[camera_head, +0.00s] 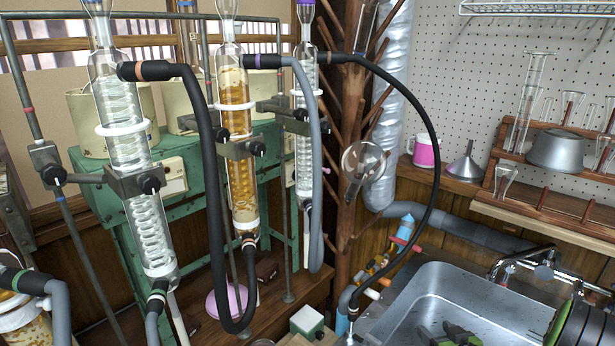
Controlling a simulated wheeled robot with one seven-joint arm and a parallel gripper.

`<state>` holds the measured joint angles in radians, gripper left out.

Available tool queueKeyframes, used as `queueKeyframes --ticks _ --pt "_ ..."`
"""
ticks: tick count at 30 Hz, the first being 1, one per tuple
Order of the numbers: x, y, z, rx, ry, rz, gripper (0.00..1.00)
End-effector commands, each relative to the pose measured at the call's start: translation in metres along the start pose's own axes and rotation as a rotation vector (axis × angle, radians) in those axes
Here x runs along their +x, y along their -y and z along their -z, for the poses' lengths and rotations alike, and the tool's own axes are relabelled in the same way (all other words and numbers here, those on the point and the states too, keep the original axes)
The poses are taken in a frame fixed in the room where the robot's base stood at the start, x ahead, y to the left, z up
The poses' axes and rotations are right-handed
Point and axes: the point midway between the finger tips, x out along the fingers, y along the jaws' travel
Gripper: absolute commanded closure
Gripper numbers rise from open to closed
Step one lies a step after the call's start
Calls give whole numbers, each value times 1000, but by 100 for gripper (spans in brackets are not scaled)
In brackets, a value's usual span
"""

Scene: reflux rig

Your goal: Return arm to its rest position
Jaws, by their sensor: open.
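My gripper and arm cannot be clearly made out in the head view. The left glass condenser (135,170) holds a clear coil and is clamped upright, slightly tilted. The middle condenser (237,130) contains amber liquid. The right condenser (304,120) is clear and narrower. A black hose (205,170) loops down from the left condenser and up to the middle one's base. A grey hose (313,150) hangs from the middle condenser. A thin black hose (430,130) arcs from the right condenser down towards the sink.
A steel sink (400,300) is at the lower right, with dark, partly green items (450,335) at its bottom edge. A tap (525,260) stands behind it. A pink mug (424,150), a funnel (465,162) and a grey pot (558,150) stand on shelves. A wooden post (345,190) rises centrally.

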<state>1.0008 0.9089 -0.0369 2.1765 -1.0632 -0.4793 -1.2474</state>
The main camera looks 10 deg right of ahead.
Motion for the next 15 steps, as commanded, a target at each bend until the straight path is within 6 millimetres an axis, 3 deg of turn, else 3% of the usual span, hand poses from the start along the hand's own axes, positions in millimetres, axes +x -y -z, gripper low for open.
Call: queueKeyframes --ticks 1,3,5,9,12,15 --pt "-2 31 27 -52 27 79 36" --pt "-10 73 52 -105 93 177 36" --pt "-23 109 70 -149 162 246 36" --pt "-74 179 96 -227 338 318 36" --pt "-121 214 104 -252 451 299 36" --pt "-170 234 106 -243 533 243 36"
